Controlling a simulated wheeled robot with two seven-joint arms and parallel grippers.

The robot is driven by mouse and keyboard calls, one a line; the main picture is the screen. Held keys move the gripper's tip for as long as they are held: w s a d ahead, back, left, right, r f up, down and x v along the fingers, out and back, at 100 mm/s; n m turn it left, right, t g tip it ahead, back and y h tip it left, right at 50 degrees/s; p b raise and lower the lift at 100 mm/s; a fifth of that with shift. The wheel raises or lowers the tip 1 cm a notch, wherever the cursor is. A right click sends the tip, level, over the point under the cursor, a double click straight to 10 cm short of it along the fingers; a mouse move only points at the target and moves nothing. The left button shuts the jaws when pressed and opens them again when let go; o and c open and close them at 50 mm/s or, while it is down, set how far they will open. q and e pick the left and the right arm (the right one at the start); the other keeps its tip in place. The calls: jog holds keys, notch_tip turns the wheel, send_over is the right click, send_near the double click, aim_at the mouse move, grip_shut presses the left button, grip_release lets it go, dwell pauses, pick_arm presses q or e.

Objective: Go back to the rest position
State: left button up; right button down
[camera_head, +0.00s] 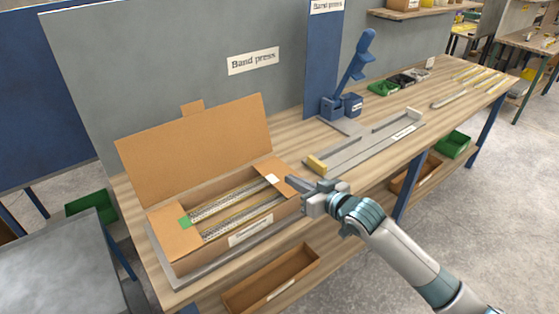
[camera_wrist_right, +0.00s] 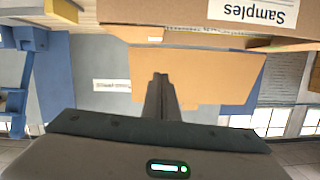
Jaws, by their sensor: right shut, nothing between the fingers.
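My right gripper (camera_head: 291,182) is shut and empty, at the right end of an open cardboard box (camera_head: 168,262) on the workbench. In the right wrist view, its closed fingers (camera_wrist_right: 161,78) lie in front of the box's raised cardboard lid (camera_wrist_right: 200,75). I cannot tell whether the fingertips touch the box flap. My left gripper is not in view.
A blue band press (camera_head: 343,105) stands behind a long grey fixture (camera_head: 365,144) with a yellow end block (camera_head: 316,163). Small bins (camera_head: 383,88) and loose strips (camera_head: 449,98) lie farther right. A lower shelf holds a brown tray (camera_head: 270,280). Open floor lies at the right front.

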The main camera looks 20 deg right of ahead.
jog(key=s+a+f+g+h, duration=0.3)
jog(key=s+f+g, duration=0.2)
jog(key=s+f, duration=1.25)
jog(key=s+d+f+m+g+h, duration=0.1)
jog(key=s+f+g, duration=0.15)
jog(key=s, duration=0.95)
jog(key=s+d+f+g+h, duration=0.1)
jog(key=s+g, duration=0.2)
jog(key=s, duration=0.9)
notch_tip(320, 180, down, 30)
jog(key=g+b, duration=0.1)
jog(key=b, duration=0.2)
jog(key=s+d+f+g+b, duration=0.1)
jog(key=s+d+f+b, duration=0.1)
jog(key=s+f, duration=1.7)
jog(key=shift+s+d+f+g, duration=0.15)
jog(key=shift+d+f+g, duration=0.2)
jog(key=shift+f, duration=0.5)
